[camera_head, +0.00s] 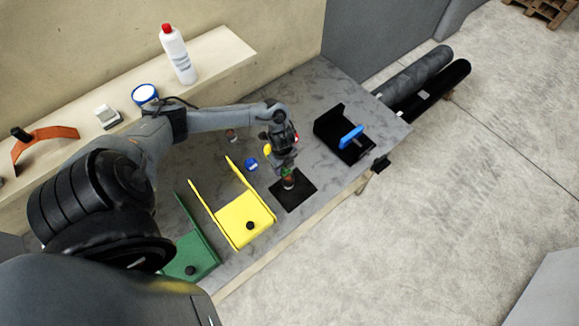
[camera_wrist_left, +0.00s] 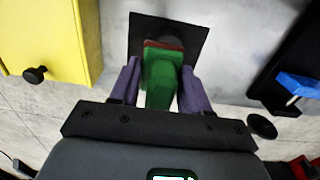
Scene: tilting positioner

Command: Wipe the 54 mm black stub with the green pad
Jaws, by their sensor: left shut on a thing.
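My left gripper (camera_head: 288,181) is low over a black square mat (camera_head: 301,197) on the grey bench. In the left wrist view, its two purple fingers (camera_wrist_left: 160,85) close on the green pad (camera_wrist_left: 160,75), which has a reddish-brown layer at its far end. The pad is over the mat (camera_wrist_left: 190,35); I cannot tell if it touches. I cannot pick out the black stub for certain. A black fixture (camera_head: 330,125) with a blue handle (camera_head: 351,136) stands right of the gripper, with a small black piece (camera_head: 381,163) near the bench edge. My right gripper is not in view.
A yellow tray (camera_head: 240,217) and a green tray (camera_head: 195,250), each with a black knob, lie left of the mat. A blue-topped round item (camera_head: 251,164) is close by. The back shelf holds a white bottle (camera_head: 177,54). Dark rolls (camera_head: 415,78) lie beyond the bench.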

